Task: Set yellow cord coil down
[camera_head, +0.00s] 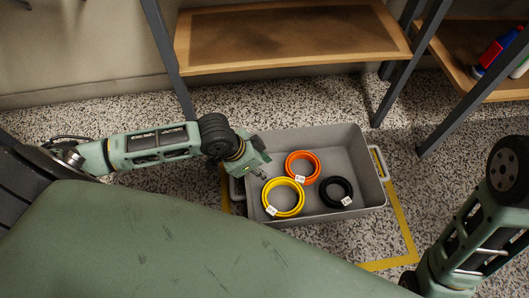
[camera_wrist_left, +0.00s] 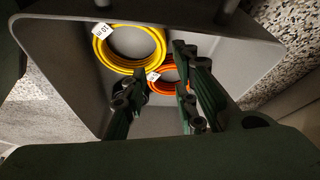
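The yellow cord coil (camera_head: 301,203) lies flat on the floor of the grey crate (camera_head: 376,190), at its front left, with a white tag on its rim. It also shows in the left wrist view (camera_wrist_left: 113,60), beyond the fingers. My left gripper (camera_head: 263,173) is over the crate's left part, up and left of the yellow coil and apart from it. In the left wrist view its fingers (camera_wrist_left: 160,84) are spread with nothing between them. My right arm comes in at the lower right, but its gripper is not in view.
An orange coil (camera_head: 317,168) and a black coil (camera_head: 349,187) lie in the crate beside the yellow one. The crate stands on a speckled floor with yellow tape (camera_head: 405,222) around it. A wooden shelf (camera_head: 290,35) on dark legs stands behind; another is at the right.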

